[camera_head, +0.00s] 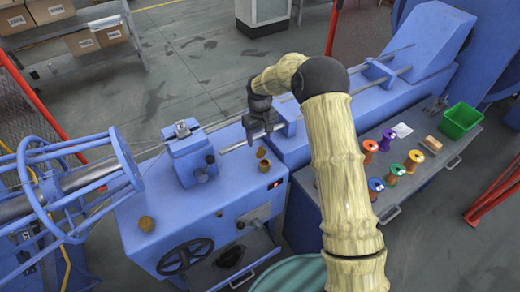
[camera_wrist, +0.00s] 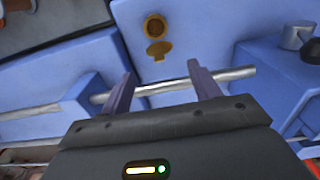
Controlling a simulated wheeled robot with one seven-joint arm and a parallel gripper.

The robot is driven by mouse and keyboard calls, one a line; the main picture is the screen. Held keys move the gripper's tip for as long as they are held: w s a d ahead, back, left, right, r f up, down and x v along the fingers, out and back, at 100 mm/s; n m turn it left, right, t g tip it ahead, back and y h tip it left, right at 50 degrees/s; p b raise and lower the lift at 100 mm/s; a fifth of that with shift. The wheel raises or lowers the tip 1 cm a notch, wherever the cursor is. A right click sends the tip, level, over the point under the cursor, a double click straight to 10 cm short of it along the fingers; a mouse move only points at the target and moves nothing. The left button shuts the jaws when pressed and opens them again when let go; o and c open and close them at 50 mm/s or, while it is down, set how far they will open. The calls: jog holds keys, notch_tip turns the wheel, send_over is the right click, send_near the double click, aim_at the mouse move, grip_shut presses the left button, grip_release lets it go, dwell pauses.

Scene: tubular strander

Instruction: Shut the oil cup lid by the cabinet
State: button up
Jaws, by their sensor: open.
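A brass oil cup (camera_head: 264,166) sits on the blue machine top near its right edge. Its lid (camera_head: 262,152) stands open on the side toward the metal rod. In the wrist view, the round cup (camera_wrist: 155,27) shows at the top with the open lid (camera_wrist: 160,50) just below it. My gripper (camera_head: 259,138) is above the machine, close to the lid on the rod side. In the wrist view, its two fingers (camera_wrist: 160,70) are spread and empty, with the lid ahead of the gap between them. No contact with the lid is visible.
A metal rod (camera_wrist: 150,88) runs across below the fingers. A blue block (camera_head: 190,155) stands left of the cup. Another brass cup (camera_head: 146,224) sits at the front left. Colored spools (camera_head: 377,186) and a green bin (camera_head: 460,121) are on the right bench.

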aim_at(260, 150)
notch_tip(260, 150, down, 8)
jog(key=shift+f+p, duration=0.25)
jog(key=shift+p, duration=0.5)
jog(key=c, duration=1)
